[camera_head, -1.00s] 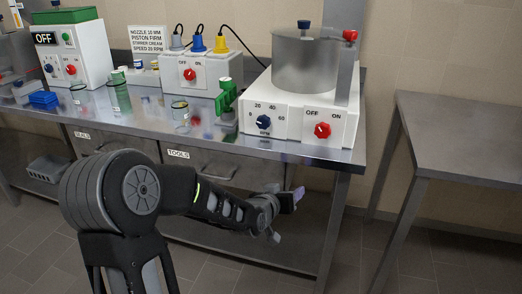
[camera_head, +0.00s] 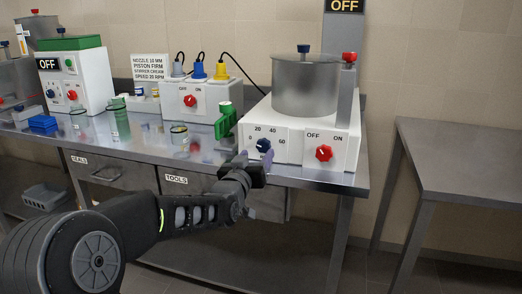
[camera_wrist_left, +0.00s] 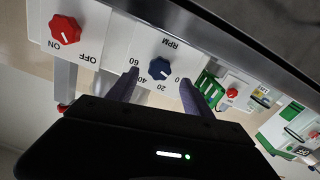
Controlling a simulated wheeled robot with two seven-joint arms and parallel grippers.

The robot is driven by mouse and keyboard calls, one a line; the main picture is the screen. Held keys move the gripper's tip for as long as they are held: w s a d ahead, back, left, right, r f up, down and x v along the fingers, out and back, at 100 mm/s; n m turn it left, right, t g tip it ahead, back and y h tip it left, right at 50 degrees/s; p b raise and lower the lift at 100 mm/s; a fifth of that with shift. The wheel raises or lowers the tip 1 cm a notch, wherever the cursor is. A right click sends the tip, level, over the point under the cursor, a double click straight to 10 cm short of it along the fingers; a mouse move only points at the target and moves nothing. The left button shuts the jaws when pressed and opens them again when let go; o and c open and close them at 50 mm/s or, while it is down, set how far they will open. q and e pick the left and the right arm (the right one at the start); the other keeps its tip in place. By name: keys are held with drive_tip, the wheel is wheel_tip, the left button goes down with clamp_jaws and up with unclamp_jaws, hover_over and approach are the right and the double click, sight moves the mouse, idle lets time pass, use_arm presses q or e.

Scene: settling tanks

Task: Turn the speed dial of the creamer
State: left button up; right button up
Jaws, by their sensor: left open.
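The creamer is a white-based machine (camera_head: 290,147) with a steel pot on top, at the right end of the steel bench. Its speed dial is a dark blue knob (camera_head: 263,145) on the front panel, marked RPM with a scale from 0 to 60. The dial also shows in the left wrist view (camera_wrist_left: 160,68), where the picture is upside down. My left gripper (camera_head: 255,158) is open and empty just in front of the dial. In the wrist view its two purple fingers (camera_wrist_left: 160,80) stand on either side of the dial, with visible gaps. My right gripper is not in view.
A red OFF/ON knob (camera_head: 324,153) sits right of the dial. A green object (camera_head: 225,121) stands close to the machine's left side. A white box with a red knob (camera_head: 192,100) and a sign (camera_head: 152,66) stand farther left. A bare steel table (camera_head: 465,150) is at right.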

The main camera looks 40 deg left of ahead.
sight(263, 147)
use_arm(q)
drive_tip(key=x, duration=0.4)
drive_tip(key=shift+w+a, duration=0.1)
drive_tip(key=shift+w, duration=0.3)
drive_tip(key=shift+c, duration=0.2)
clamp_jaws()
